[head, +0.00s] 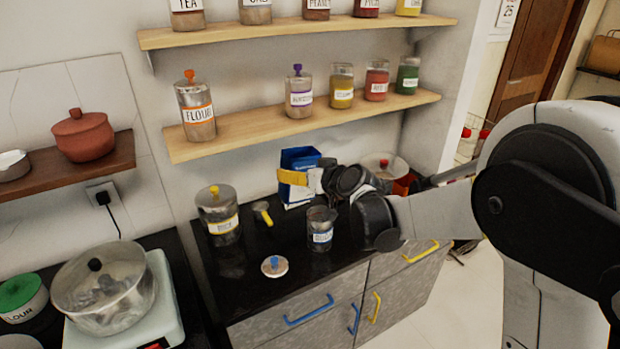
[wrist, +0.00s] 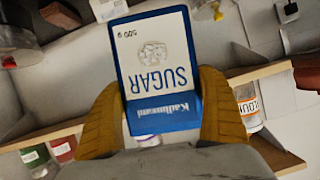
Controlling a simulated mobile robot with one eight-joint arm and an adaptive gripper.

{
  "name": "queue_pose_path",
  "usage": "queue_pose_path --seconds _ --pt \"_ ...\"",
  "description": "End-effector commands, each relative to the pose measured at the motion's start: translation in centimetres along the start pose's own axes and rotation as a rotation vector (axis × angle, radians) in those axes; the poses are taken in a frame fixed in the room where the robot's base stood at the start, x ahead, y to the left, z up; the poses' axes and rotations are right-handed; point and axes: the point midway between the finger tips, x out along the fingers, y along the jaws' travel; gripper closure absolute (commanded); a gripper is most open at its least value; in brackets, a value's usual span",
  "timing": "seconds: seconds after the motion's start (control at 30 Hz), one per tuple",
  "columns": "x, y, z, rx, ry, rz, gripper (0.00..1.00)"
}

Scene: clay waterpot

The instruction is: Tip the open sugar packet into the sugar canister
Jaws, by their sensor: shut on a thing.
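The blue-and-white sugar packet (head: 299,160) is held by my gripper (head: 301,178) above the dark counter, behind and slightly left of the sugar canister in the head view. It looks roughly upright there. The wrist view shows the packet (wrist: 155,55), its SUGAR print upside down, between the two orange-yellow fingers of my gripper (wrist: 163,112). The sugar canister (head: 320,229) is a clear jar with a blue-lettered label, standing upright with no lid on. A round lid with a blue knob (head: 275,266) lies on the counter in front. The canister's inside is too small to make out.
A lidded rice jar (head: 218,217) and a yellow-handled scoop (head: 263,213) are left of the canister. A lidded pot (head: 383,166) stands behind my arm. Wooden shelves (head: 300,121) with several jars overhang the counter. Bare counter (head: 262,300) shows along the front edge.

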Motion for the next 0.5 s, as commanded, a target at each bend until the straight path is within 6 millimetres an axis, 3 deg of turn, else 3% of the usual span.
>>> queue_pose_path --seconds 0.5 --pt "1.2 0.1 3.1 0.298 0.001 -0.117 0.58"
